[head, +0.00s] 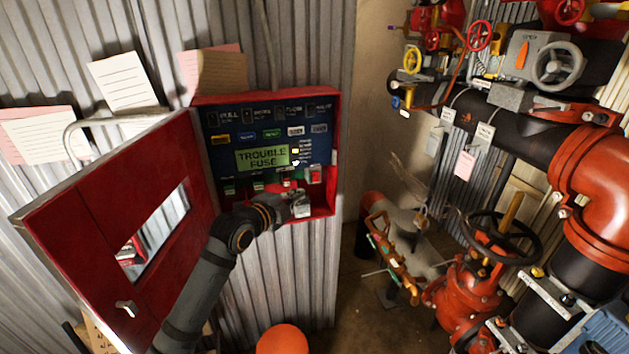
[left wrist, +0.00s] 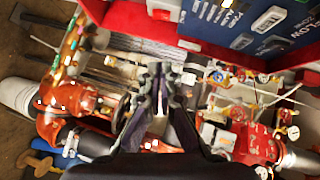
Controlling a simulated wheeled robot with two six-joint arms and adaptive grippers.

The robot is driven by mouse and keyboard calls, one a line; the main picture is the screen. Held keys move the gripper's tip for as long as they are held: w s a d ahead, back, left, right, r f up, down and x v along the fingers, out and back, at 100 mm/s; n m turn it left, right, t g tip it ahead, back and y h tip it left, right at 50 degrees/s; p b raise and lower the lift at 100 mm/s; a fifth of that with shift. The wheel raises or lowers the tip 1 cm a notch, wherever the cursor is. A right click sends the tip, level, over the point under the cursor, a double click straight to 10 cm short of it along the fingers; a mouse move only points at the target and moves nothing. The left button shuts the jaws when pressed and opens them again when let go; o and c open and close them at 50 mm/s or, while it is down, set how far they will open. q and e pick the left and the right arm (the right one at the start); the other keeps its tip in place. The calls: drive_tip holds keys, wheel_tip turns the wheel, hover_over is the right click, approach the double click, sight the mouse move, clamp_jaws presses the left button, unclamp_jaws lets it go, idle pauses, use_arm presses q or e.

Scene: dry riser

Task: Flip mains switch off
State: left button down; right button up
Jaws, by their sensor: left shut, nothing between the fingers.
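The red alarm panel box (head: 337,130) hangs on the corrugated wall with its red door (head: 75,230) swung open to the left. Its blue face has labels, and a green display (head: 262,157) reads "TROUBLE FUSE". A row of small parts lies along the bottom of the box, including a red one (head: 316,174) at the right; I cannot tell which is the mains switch. My left gripper (head: 299,203) is at the lower right of the box, in front of that row, partly hiding it. In the left wrist view its fingers (left wrist: 160,80) are together and empty, below the blue panel face (left wrist: 240,25).
Paper notes (head: 122,80) are fixed to the wall above the door. Red pipes and valves (head: 490,265) with a black handwheel (head: 502,235) fill the right side. An orange rounded object (head: 283,340) is below the box. Floor shows between wall and pipes.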

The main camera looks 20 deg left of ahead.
use_arm(q)
drive_tip(key=shift+w, duration=0.1)
drive_tip(key=b, duration=0.4)
approach(318, 178)
drive_tip(key=w+d, duration=0.2)
drive_tip(key=d, duration=0.1)
drive_tip(key=w+a+b, duration=0.1)
drive_tip(key=w+a+f+b, duration=0.1)
drive_tip(key=w, duration=0.1)
drive_tip(key=shift+w+f+b, duration=0.15)
drive_tip(key=shift+w+b, duration=0.15)
